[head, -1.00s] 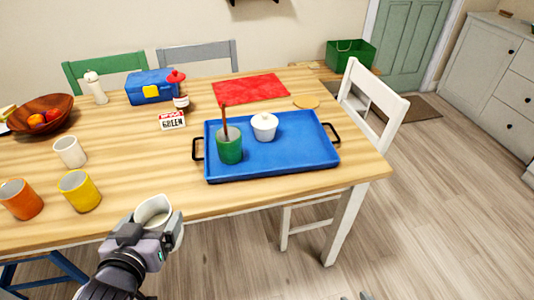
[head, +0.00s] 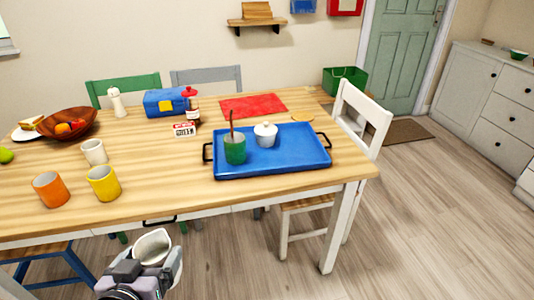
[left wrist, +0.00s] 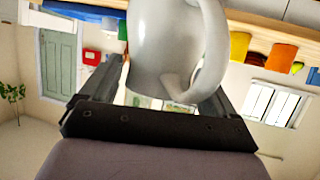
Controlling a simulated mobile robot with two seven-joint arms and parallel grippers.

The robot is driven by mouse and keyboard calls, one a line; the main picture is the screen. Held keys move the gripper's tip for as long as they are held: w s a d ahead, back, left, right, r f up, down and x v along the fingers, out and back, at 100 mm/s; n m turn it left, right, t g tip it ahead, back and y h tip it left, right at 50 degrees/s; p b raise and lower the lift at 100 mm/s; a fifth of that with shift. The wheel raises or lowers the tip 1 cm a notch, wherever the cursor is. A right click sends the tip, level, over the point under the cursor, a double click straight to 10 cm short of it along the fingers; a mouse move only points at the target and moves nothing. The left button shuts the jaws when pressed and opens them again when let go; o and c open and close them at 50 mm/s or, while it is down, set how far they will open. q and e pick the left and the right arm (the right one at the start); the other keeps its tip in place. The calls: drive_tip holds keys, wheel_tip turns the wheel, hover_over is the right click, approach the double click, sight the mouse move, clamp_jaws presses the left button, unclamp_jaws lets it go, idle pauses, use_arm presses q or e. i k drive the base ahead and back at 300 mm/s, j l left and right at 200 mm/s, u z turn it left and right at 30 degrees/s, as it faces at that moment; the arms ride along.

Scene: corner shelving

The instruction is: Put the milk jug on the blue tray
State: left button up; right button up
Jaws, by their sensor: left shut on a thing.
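My left gripper (head: 158,262) is shut on the white milk jug (head: 151,246), in front of the table's near edge and lower than the tabletop in the head view. The jug (left wrist: 172,45) fills the middle of the left wrist view between the two fingers (left wrist: 165,95), its handle towards the right finger. The blue tray (head: 290,160) lies on the right part of the table, apart from the jug. On it stand a green cup (head: 235,150) with a brown stick in it and a white lidded pot (head: 265,136). My right gripper is not in view.
An orange mug (head: 50,190), a yellow mug (head: 103,184) and a white mug (head: 94,152) stand on the table's left part. The tabletop (head: 170,180) between the yellow mug and the tray is clear. A white chair (head: 355,120) stands at the table's right end.

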sight(303, 156)
drive_tip(key=k+u, duration=0.15)
drive_tip(key=u, duration=1.25)
drive_tip(key=l, duration=3.1)
drive_tip(key=k+u, duration=0.05)
